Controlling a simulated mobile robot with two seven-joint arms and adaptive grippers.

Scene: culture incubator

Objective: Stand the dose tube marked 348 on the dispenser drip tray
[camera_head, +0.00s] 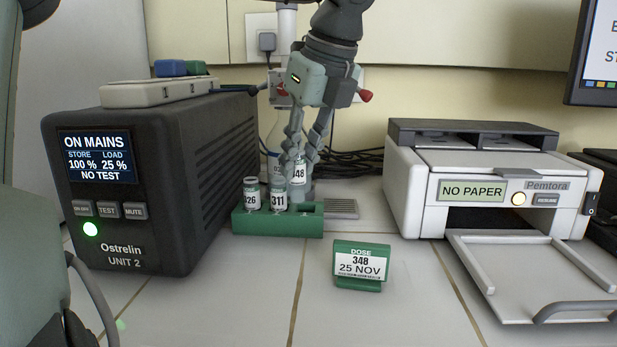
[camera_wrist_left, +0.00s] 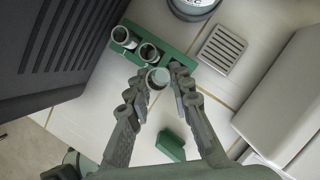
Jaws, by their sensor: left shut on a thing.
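My left gripper (camera_head: 298,168) is shut on the dose tube marked 348 (camera_head: 298,175), a clear tube with a white label. The tube is roughly upright and sits higher than its neighbours, above the green rack (camera_head: 290,229). In the left wrist view the tube's round top (camera_wrist_left: 158,77) is between the fingertips of the left gripper (camera_wrist_left: 160,80). Two other tubes, 326 (camera_head: 251,195) and 311 (camera_head: 278,194), stand in the rack. The grey slotted drip tray (camera_head: 341,208) lies right of the rack; it also shows in the left wrist view (camera_wrist_left: 221,48). My right gripper is out of view.
A green dose card reading 348, 25 NOV (camera_head: 359,265) stands in front of the rack. A black Ostrelin unit (camera_head: 150,200) is at left, a printer (camera_head: 480,185) reading NO PAPER at right. A bottle (camera_head: 274,140) and cables (camera_head: 350,160) are behind.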

